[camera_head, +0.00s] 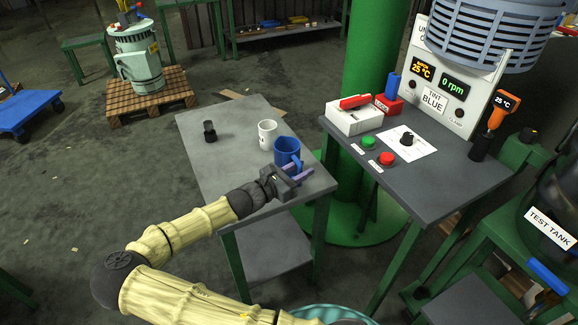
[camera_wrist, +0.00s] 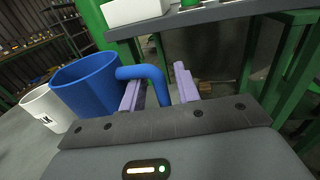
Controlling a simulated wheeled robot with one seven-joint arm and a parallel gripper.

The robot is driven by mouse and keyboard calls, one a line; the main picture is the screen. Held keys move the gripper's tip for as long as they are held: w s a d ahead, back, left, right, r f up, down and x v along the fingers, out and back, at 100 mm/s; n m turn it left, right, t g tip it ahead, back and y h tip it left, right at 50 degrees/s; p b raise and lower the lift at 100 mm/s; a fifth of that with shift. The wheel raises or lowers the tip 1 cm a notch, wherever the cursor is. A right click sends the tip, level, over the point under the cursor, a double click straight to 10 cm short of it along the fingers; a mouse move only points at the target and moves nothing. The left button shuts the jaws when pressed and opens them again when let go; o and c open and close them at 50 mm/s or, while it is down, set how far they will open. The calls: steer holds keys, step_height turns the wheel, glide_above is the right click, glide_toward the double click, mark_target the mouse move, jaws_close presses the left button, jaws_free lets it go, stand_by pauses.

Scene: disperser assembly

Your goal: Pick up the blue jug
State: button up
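The blue jug (camera_head: 286,149) stands upright near the right edge of the grey table. Its open top and body show on the left in the wrist view (camera_wrist: 88,88), with its handle (camera_wrist: 158,80) pointing right. My gripper (camera_head: 297,173) is at the jug's near side. In the wrist view its two pale purple fingers (camera_wrist: 160,90) are apart, with the handle in the space between them. A gap shows between the handle and the right finger; whether the left finger touches the handle I cannot tell.
A white mug (camera_head: 266,135) stands close behind the jug, and a small black object (camera_head: 209,131) is farther left on the grey table (camera_head: 215,170). A control bench (camera_head: 440,190) with buttons and a green column (camera_head: 372,90) stand to the right.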

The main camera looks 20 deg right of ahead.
jaws_close()
steer(key=shift+r, duration=0.15)
steer(key=shift+r+p, duration=0.95)
steer(key=shift+r, duration=3.95)
